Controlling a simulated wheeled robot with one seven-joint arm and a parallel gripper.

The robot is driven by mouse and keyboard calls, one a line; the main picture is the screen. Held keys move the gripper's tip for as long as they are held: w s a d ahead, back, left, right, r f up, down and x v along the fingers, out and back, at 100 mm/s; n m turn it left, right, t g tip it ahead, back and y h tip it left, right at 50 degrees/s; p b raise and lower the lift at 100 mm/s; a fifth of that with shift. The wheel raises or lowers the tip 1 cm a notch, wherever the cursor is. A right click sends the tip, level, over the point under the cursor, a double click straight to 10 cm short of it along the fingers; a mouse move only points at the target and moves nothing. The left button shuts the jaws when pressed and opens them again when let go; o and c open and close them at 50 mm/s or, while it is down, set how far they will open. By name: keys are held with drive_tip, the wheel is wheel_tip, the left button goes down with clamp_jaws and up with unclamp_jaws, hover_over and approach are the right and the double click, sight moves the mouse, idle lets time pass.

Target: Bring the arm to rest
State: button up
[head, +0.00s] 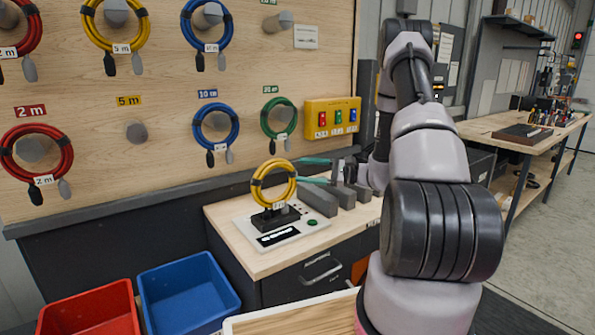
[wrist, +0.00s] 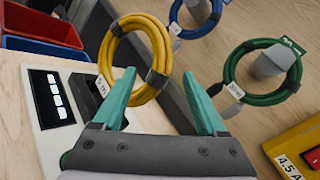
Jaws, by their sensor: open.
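My gripper (head: 306,170) is open, its two teal fingers pointing left toward the yellow cable coil (head: 273,184). The coil stands upright in a black holder on the white tester-like device (head: 248,241), which sits on the wooden worktop. In the wrist view, my open fingers (wrist: 160,75) are apart with the yellow coil (wrist: 122,27) beyond and to the left. The left finger overlaps part of the coil in that picture; I cannot tell whether they touch. Nothing is seen held between the fingers.
A pegboard (head: 170,75) behind holds red, yellow, blue and green coils; the 5 m lower peg (head: 137,132) is bare. A yellow button box (head: 332,117) is mounted at right. Grey blocks (head: 320,198) stand by my gripper. Red (head: 90,310) and blue (head: 187,292) bins are lower left.

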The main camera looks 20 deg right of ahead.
drive_tip(key=v, duration=0.7)
drive_tip(key=s+a+r+n+g+h, duration=0.6)
drive_tip(key=s+a+r+n+g, duration=0.2)
drive_tip(key=s+a+r, duration=0.5)
drive_tip(key=s+d+r+n+t+h, duration=0.2)
drive_tip(key=s+r+n+t+h, duration=0.2)
drive_tip(key=s+r, duration=0.8)
drive_tip(key=t+h, duration=0.2)
drive_tip(key=h, duration=0.2)
drive_tip(key=shift+s+d+r+t, duration=0.15)
drive_tip(key=shift+s+r+t, duration=0.1)
drive_tip(key=shift+r+t, duration=0.1)
